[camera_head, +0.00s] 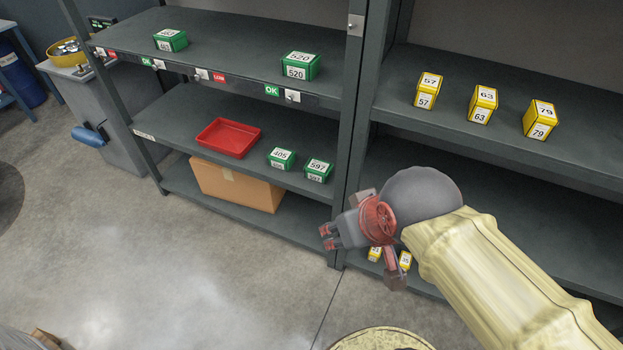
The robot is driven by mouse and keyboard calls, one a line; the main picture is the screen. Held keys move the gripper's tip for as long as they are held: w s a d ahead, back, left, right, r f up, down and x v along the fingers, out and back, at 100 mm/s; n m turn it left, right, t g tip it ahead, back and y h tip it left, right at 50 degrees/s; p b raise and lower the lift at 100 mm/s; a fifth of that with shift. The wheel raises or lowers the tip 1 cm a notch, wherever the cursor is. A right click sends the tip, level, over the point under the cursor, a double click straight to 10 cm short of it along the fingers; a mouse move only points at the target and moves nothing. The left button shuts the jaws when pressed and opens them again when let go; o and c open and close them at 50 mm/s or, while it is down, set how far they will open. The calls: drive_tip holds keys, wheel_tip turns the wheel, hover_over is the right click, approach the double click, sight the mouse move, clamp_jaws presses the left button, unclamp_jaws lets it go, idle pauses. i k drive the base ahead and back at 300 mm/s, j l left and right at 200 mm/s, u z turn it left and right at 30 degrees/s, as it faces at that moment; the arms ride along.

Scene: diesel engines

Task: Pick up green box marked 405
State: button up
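The green box marked 405 (281,159) stands on the middle shelf of the left rack, near the shelf's front edge. It has a white label on top and on the front. My gripper (328,237) is in front of the rack, below and to the right of the box, and apart from it. Its fingertips point left, and nothing shows between them. The fingers look spread apart.
A green box marked 597 (318,171) stands just right of the 405 box. A red tray (228,138) lies to its left. A cardboard box (238,186) is on the shelf below. The upper shelf (225,58) hangs above. A rack post (351,120) stands at the right.

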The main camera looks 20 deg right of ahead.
sight(278, 157)
drive_tip(key=i+j+z, duration=0.3)
drive_tip(key=i+j, duration=0.15)
drive_tip(key=i+j+z, duration=0.3)
drive_tip(key=i+j, duration=0.15)
drive_tip(key=j+z, duration=0.1)
drive_tip(key=z, duration=0.65)
